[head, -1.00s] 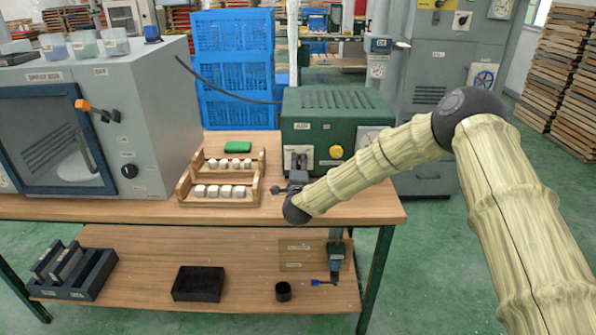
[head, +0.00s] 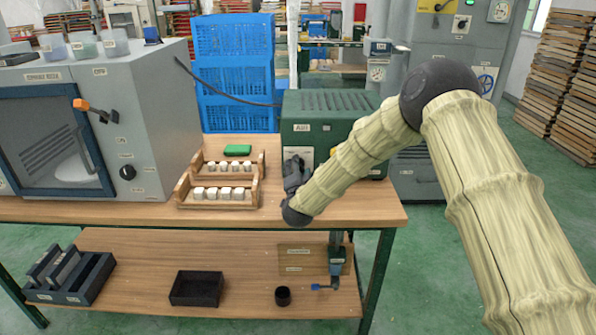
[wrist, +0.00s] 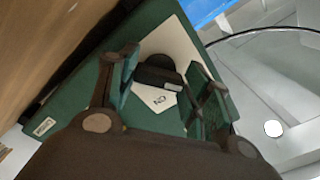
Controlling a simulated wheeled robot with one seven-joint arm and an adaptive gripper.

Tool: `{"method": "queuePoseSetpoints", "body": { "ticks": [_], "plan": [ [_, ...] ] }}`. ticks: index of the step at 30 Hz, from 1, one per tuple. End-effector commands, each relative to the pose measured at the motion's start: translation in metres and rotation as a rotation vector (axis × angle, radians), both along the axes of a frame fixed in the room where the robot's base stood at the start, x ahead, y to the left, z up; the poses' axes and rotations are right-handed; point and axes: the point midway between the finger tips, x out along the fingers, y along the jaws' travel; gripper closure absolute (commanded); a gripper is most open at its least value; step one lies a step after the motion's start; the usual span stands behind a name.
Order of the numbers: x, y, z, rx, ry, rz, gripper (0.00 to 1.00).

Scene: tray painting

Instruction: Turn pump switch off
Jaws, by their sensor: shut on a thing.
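The pump is a dark green box (head: 330,100) with a vented top and an "AIR" label, at the right end of the bench. My gripper (head: 297,172) is at its front panel and hides the switch in the head view. In the wrist view, the black pump switch (wrist: 158,70) sits on a pale plate (wrist: 185,50) with an "ON" label beside it. My arm hides the right part of the pump's front.
A grey spray box (head: 155,120) fills the bench's left side. Blue crates (head: 235,70) stand behind. The bench front (head: 250,216) is clear.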

Motion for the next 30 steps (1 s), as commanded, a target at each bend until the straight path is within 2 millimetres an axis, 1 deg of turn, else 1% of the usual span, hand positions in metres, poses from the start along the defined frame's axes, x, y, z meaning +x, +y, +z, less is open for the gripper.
{"method": "queuePoseSetpoints", "body": {
  "ticks": [6,18,19,21,22,30],
  "plan": [
    [-0.0004,0.0000,-0.0012,-0.034,0.001,0.000,0.75],
    [-0.0005,0.0000,-0.0015,-0.037,0.002,0.000,0.75],
    [-0.0005,0.0001,-0.0014,-0.037,0.002,0.000,0.46],
    [-0.0005,0.0001,-0.0014,-0.037,0.001,0.000,0.33],
    [-0.0004,0.0001,-0.0013,-0.037,0.001,0.000,0.29],
    [-0.0002,-0.0001,-0.0006,-0.037,0.001,-0.001,0.29]
  ]
}}
